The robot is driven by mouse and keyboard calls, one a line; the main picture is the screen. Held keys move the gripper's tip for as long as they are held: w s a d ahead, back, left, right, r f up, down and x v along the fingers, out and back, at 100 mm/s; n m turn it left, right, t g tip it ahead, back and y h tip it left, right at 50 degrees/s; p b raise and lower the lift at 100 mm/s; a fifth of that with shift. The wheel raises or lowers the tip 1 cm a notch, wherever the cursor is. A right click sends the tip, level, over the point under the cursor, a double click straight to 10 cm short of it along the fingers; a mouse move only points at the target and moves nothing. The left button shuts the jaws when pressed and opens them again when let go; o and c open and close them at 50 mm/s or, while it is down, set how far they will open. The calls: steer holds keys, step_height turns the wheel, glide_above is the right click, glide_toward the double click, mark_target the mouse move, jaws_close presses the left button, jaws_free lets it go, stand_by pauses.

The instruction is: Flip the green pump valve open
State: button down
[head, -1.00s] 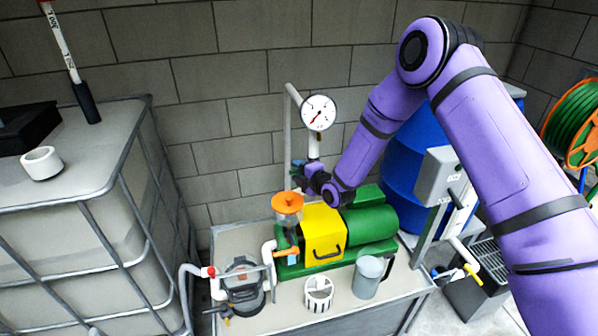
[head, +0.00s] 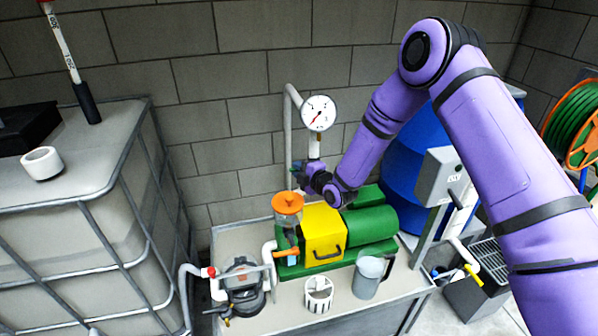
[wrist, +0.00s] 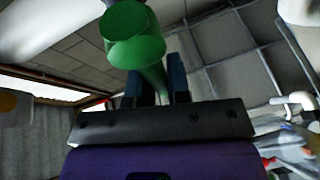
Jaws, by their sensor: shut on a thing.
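The green pump valve handle (wrist: 135,40) looms large in the wrist view, a rounded knob with a narrowing stem. The stem runs down between the two dark blue fingers of my gripper (wrist: 153,88), which are shut on it. In the head view my gripper (head: 300,174) is small and sits by the grey vertical pipe, left of and below the pressure gauge. Only a small green bit of the handle shows there; the valve body is mostly hidden behind my wrist.
The round gauge (head: 318,112) stands close above my wrist. Below are the orange-topped strainer (head: 287,204), yellow guard (head: 323,236) and green motor (head: 370,230). A grey jug (head: 367,280) and white basket (head: 318,294) stand in front. A caged tank (head: 90,200) is left, a blue barrel (head: 405,175) right.

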steer(key=r+m, duration=0.1)
steer(key=r+m+t+y, duration=0.1)
steer(key=m, duration=0.1)
steer(key=shift+w+d+r+m, duration=0.1)
steer(key=shift+w+d+m, duration=0.05)
steer(key=shift+d+m, duration=0.2)
steer(key=shift+w+d+r+m+t+y, duration=0.1)
steer(key=shift+d+r+m+t+y, duration=0.3)
steer(key=shift+m, duration=0.85)
steer(key=shift+w+d+r+m+t+y, duration=0.15)
steer(key=shift+d+r+m+t, duration=0.35)
steer(key=shift+m, duration=0.7)
steer(key=shift+r+t, duration=0.1)
steer(key=shift+t, duration=0.2)
steer(key=c, duration=1.1)
jaws_free()
steer(key=shift+a, duration=0.1)
